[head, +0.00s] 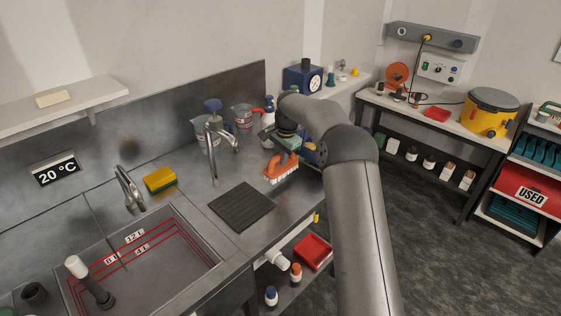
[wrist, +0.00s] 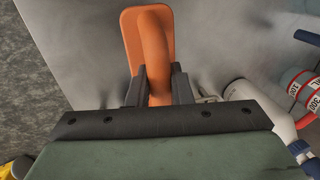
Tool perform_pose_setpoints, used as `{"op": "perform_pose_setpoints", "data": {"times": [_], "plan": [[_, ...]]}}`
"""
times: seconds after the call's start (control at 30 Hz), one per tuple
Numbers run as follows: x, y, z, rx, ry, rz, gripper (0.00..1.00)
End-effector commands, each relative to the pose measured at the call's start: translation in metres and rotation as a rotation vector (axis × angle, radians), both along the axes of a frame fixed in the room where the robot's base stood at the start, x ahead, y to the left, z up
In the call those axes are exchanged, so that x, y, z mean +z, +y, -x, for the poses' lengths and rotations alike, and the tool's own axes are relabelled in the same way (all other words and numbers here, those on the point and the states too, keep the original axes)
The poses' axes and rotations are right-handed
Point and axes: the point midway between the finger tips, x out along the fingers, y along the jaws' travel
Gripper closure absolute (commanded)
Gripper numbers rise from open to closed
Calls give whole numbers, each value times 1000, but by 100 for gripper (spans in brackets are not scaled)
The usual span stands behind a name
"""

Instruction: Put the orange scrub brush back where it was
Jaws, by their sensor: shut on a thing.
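The orange scrub brush (head: 282,168) has an orange handle and pale bristles that point down. It is at the right end of the metal sink counter (head: 290,199) in the head view. My gripper (head: 287,148) is above it and shut on its handle. In the wrist view the brush (wrist: 148,35) shows between the two dark fingers of my gripper (wrist: 158,85). I cannot tell whether the bristles touch the counter. My arm hides part of the counter behind and to the right of the brush.
A black ribbed mat (head: 241,207) lies left of the brush. Measuring jugs (head: 243,117), a tap (head: 221,140) and a white bottle (head: 268,105) stand behind. A yellow sponge (head: 160,180) lies by the sink (head: 150,262). A red tray (head: 313,251) is on the shelf below.

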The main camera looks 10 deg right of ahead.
Motion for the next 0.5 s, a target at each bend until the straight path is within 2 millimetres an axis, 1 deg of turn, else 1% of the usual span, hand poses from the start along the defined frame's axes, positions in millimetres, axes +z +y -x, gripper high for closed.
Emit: {"op": "perform_pose_setpoints", "data": {"times": [0.07, 0.23, 0.3, 0.5], "plan": [[-7, -1, -4, 0, 3, -1, 99], [-31, -1, -3, -1, 4, 0, 99], [-34, -1, -3, -1, 1, 0, 99], [-35, -1, -3, -1, 0, 0, 99]]}}
